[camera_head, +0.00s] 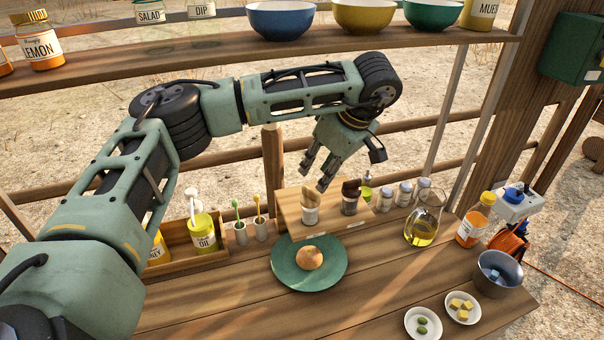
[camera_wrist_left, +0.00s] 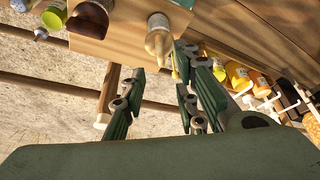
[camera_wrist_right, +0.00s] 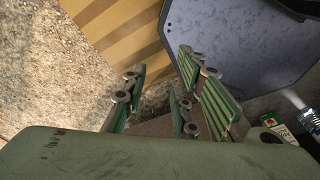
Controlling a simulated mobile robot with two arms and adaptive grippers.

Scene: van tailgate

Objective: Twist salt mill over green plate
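The green plate (camera_head: 285,271) lies on the wooden counter with a round bun (camera_head: 309,258) on it. Behind it, two mills stand on a wooden riser (camera_head: 331,224): a light one (camera_head: 310,208) and a dark one (camera_head: 350,200). Their labels are too small to read; the light one looks like the salt mill. My left gripper (camera_head: 318,172) is open and empty, above and behind the riser. The left wrist view shows the light mill (camera_wrist_left: 158,36) beyond the spread fingers and the dark mill (camera_wrist_left: 90,18) to the left. My right gripper (camera_wrist_right: 160,85) is open and empty, outside the head view.
Small jars, an oil jug (camera_head: 423,222), an orange bottle (camera_head: 474,222), a metal bucket (camera_head: 498,271) and two white dishes stand right. A shelf (camera_head: 250,57) with bowls runs above my left arm.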

